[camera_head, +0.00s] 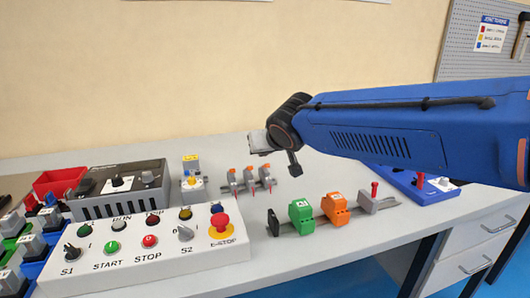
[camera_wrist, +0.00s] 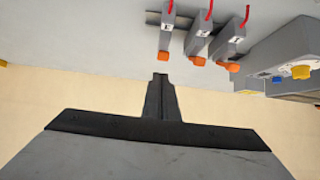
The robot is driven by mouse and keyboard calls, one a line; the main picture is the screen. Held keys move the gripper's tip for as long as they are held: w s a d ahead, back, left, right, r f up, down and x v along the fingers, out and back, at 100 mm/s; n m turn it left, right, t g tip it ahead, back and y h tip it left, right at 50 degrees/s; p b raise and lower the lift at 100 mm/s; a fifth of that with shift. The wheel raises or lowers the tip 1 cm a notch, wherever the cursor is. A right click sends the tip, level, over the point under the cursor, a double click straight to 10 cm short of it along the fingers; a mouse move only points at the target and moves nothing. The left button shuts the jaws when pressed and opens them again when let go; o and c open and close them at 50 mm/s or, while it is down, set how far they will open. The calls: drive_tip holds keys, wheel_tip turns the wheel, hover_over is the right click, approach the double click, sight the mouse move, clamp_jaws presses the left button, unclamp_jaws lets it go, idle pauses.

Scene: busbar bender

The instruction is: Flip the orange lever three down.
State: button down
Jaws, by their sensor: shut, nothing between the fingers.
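Three grey lever terminals with orange levers and red wires stand in a row on the bench behind the white control box. In the wrist view their labels are small; the left one, seemingly terminal three, has its orange lever (camera_wrist: 163,57) at the end nearest my gripper. It shows as the rightmost orange lever (camera_head: 266,168) in the head view. The middle lever (camera_wrist: 197,61) and right lever (camera_wrist: 233,68) look similar. I cannot tell each lever's position surely. My gripper (camera_head: 295,171) is shut and empty, pointing down right of the row, apart from it; its fingertips (camera_wrist: 160,77) face lever three.
A green block (camera_head: 301,216) and an orange block (camera_head: 335,208) sit on a rail in front. The white control box (camera_head: 150,262) with a red stop button (camera_head: 220,222) and a grey unit (camera_head: 118,190) stand left. Bare bench lies between rail and terminals.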

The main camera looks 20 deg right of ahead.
drive_tip(key=w+r, duration=0.2)
drive_tip(key=r, duration=0.1)
drive_tip(key=shift+r, duration=0.15)
drive_tip(key=s+r, duration=0.2)
drive_tip(key=s, duration=0.8)
